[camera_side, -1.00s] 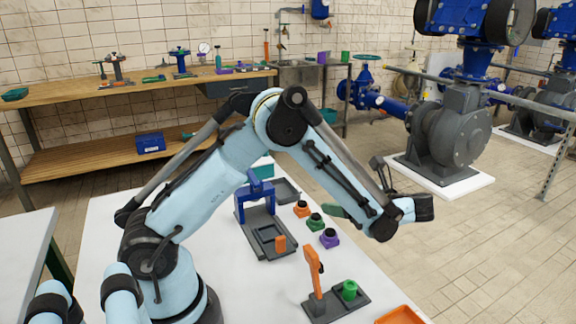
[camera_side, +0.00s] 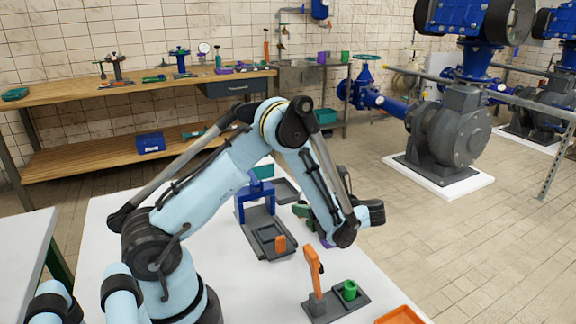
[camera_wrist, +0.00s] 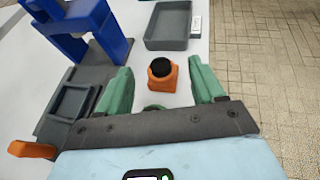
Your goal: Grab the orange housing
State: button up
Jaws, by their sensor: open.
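The orange housing (camera_wrist: 161,76) with a black round top stands upright on the white table in the wrist view, beyond my gripper's palm and about midway between the fingers. My gripper (camera_wrist: 159,69) is open, with one green finger on each side of the housing in the picture and a gap on both sides. I see no contact. In the side view my gripper (camera_side: 304,211) is low over the table beside the blue press, and my arm and gripper hide the orange housing.
A blue press (camera_wrist: 88,30) on a grey base stands at left. A grey tray (camera_wrist: 168,27) lies beyond the housing. In the side view, an orange lever (camera_side: 314,268) and a green part (camera_side: 349,290) stand in front.

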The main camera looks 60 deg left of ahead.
jog(key=shift+x, duration=0.95)
jog(key=c, duration=1.2)
jog(key=shift+c, duration=0.2)
jog(key=shift+r, duration=0.1)
